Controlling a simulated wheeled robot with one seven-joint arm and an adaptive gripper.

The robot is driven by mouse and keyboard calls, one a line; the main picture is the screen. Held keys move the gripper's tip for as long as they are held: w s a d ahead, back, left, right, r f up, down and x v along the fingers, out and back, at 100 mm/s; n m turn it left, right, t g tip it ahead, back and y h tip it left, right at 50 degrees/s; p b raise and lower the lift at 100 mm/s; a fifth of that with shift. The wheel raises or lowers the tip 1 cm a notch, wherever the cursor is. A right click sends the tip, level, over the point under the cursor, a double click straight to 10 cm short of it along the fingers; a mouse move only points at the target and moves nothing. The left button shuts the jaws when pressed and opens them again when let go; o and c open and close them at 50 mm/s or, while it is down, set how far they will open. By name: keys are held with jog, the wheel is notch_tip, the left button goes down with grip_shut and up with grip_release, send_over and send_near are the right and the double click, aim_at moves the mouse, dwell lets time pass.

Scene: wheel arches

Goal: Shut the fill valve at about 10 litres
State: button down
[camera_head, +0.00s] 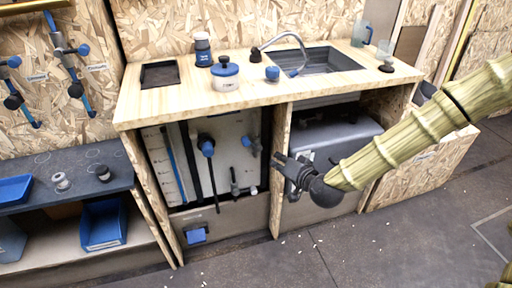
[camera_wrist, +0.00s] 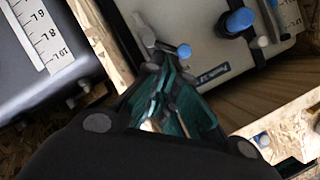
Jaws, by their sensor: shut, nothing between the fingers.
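My gripper (camera_head: 283,160) is shut and empty in front of the post between the two cabinet bays. Its fingertips also show in the wrist view (camera_wrist: 172,75), close to a small blue-tipped fitting (camera_wrist: 184,50); I cannot tell whether they touch it. In the left bay a pale tank panel (camera_head: 230,135) carries a black valve with a blue knob (camera_head: 207,147), and smaller fittings to its right. Which one is the fill valve is not clear. A grey tank (camera_head: 335,135) stands in the right bay. Its white litre scale (camera_wrist: 45,38) shows in the wrist view, marked up to 10; no water level is readable.
The wooden worktop (camera_head: 150,105) above holds a blue-lidded jar (camera_head: 226,78), a sink (camera_head: 330,60) and a tap. The wooden post (camera_head: 280,180) divides the bays. A dark shelf (camera_head: 70,185) with blue bins stands left.

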jog(key=w+r+t+b, duration=0.1)
jog(key=w+r+t, duration=0.1)
jog(key=w+r, duration=0.3)
jog(key=b, duration=0.1)
send_over(252, 145)
jog(key=s+d, duration=0.1)
jog(key=d, duration=0.1)
jog(key=shift+s+a+f+m+y, duration=0.1)
jog(key=shift+f+m+y, duration=0.05)
jog(key=shift+f, duration=0.7)
jog(key=shift+s+a+f+m+y, duration=0.1)
jog(key=shift+f+m+y, duration=0.05)
jog(key=shift+f, duration=0.7)
